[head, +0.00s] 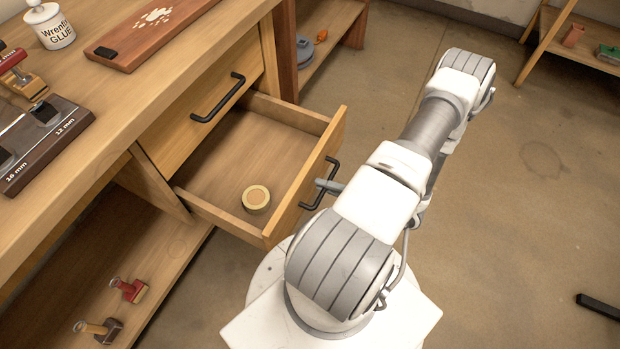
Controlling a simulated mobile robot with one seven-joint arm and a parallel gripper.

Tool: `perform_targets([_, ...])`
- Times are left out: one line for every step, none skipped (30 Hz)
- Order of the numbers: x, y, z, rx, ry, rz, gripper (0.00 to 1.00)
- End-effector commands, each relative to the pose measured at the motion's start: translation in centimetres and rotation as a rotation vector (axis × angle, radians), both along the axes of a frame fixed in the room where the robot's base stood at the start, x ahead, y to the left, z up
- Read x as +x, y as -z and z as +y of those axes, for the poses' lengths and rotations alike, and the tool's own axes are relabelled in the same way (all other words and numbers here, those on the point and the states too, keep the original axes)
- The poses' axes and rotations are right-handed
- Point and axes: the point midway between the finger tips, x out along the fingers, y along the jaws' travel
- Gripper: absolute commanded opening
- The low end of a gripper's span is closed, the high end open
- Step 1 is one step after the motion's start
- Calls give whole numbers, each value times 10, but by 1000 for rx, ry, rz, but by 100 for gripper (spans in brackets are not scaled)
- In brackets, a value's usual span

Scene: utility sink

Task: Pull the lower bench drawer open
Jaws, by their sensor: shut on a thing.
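The lower bench drawer (225,180) is pulled well out from the bench, and its inside shows. A small round tan tin (256,198) lies in it near the front. The drawer's black bar handle (314,200) is on its front panel. My gripper (326,186) is at this handle, shut on it; my white and grey arm hides most of the gripper. The upper drawer (200,110) is closed, with its own black handle (218,98).
On the bench top (115,85) are a glue pot (50,27), a brown board (150,32) and a dark tool rack (45,140). Two small tools lie on the low shelf (165,245). Open floor (500,190) lies to the right; a wooden rack (575,45) stands at the top right.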

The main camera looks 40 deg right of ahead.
Motion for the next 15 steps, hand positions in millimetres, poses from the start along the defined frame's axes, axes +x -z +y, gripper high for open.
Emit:
perform_targets([-6, 0, -2, 1, 0, 0, 0])
perform_targets([-8, 0, -2, 1, -1, 0, 0])
perform_targets([-11, 0, -3, 1, -1, 0, 0])
perform_targets([-13, 0, -4, 1, -1, 0, 0])
perform_targets([-15, 0, -5, 1, -1, 0, 0])
perform_targets([-16, 0, -5, 0, -1, 0, 0])
perform_targets([-17, 0, -6, 0, -1, 0, 0])
perform_targets([-18, 0, -6, 1, -2, -1, 0])
perform_targets([-19, 0, -6, 1, -2, -1, 0])
perform_targets([-19, 0, -6, 1, -2, -1, 0])
perform_targets([-19, 0, -6, 1, -2, -1, 0])
perform_targets([-19, 0, -6, 1, -2, -1, 0])
perform_targets([-19, 0, -6, 1, -2, -1, 0])
perform_targets([-19, 0, -6, 1, -2, -1, 0])
perform_targets([-19, 0, -6, 1, -2, -1, 0])
